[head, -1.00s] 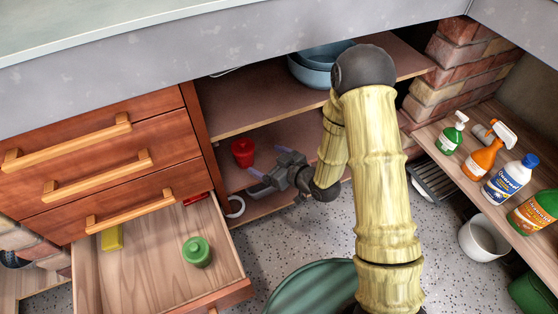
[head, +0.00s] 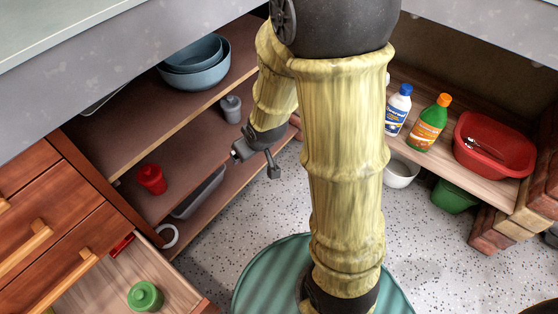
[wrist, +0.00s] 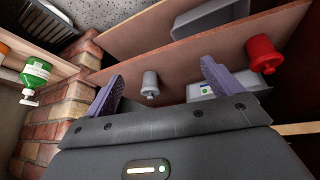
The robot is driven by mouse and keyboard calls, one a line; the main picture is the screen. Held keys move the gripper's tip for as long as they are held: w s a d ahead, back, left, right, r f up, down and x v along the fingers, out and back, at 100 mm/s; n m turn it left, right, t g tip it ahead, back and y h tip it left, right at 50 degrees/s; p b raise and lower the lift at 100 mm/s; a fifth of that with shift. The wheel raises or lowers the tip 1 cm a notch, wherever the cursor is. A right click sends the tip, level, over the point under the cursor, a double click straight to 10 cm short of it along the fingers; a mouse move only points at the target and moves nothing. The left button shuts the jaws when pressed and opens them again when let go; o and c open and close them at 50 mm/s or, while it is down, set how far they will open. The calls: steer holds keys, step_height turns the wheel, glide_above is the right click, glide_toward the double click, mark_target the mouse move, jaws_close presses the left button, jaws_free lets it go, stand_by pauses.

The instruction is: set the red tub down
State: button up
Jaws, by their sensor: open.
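The red tub (head: 151,180), a small lidded pot, stands upright on the middle shelf of the open cupboard, near its left end. It also shows in the wrist view (wrist: 263,56), to the right of and outside my fingers. My gripper (head: 255,163) is in front of the shelves, to the right of the red tub and well apart from it. In the wrist view my gripper (wrist: 161,70) has its two fingers spread with nothing held. A grey tub (wrist: 150,84) shows beyond the gap between them, standing on the shelf.
Blue bowls (head: 195,65) sit on the upper shelf. A grey tray (head: 198,193) and a white mug (head: 168,236) are low down. The open drawer (head: 110,284) holds a green tub (head: 145,296). Bottles (head: 428,122) and a red basin (head: 494,145) stand on the right-hand shelf.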

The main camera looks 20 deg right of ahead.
steer(key=s+d+r+m+g, duration=0.3)
steer(key=s+r, duration=0.1)
steer(key=s, duration=0.5)
steer(key=shift+s+d+m+h, duration=0.3)
steer(key=shift+d+h, duration=0.05)
steer(key=shift+h, duration=0.05)
steer(key=shift+r, duration=0.1)
